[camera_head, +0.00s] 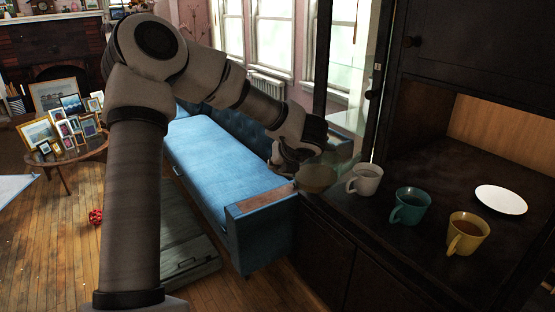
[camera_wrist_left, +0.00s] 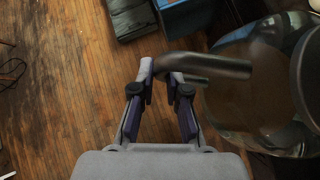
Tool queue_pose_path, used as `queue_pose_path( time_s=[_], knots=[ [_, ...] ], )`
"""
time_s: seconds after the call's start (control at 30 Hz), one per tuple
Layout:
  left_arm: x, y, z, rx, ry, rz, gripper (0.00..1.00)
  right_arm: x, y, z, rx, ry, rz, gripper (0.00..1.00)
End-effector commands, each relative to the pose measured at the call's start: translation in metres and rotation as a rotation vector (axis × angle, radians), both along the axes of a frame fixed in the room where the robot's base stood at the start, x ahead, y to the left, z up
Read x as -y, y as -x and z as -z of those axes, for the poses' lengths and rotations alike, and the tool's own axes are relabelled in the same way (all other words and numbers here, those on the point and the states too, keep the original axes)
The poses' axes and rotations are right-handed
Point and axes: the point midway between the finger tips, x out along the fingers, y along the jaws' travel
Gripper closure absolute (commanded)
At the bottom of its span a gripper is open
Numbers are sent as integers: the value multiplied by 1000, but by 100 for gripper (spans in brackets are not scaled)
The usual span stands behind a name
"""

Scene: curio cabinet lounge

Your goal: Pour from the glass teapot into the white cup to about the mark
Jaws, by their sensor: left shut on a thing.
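The white cup (camera_head: 366,181) stands upright on the dark cabinet shelf, its inside partly in view. My left gripper (camera_head: 297,158) is shut on the dark handle (camera_wrist_left: 218,66) of the glass teapot (camera_head: 317,180), just left of the white cup. The teapot is see-through, with brownish liquid, and also shows in the left wrist view (camera_wrist_left: 238,103). Its spout side is toward the white cup, but its exact tilt is hard to tell. I cannot make out a stream or the mark. My right gripper is not in view.
A teal cup (camera_head: 410,207) and a yellow cup (camera_head: 467,234) with brown liquid stand right of the white cup. A white plate (camera_head: 501,200) lies farther right on the dark shelf (camera_head: 430,172). A blue sofa (camera_head: 215,160) is left of the cabinet.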

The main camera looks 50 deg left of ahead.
Motion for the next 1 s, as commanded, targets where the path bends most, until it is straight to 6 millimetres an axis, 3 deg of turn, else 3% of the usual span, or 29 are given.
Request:
queue_pose_path(
  time_s=[1.0],
  knots=[
    [2, -4, -21, -107, -66, 0, 100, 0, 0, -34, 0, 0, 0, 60]
  ],
)
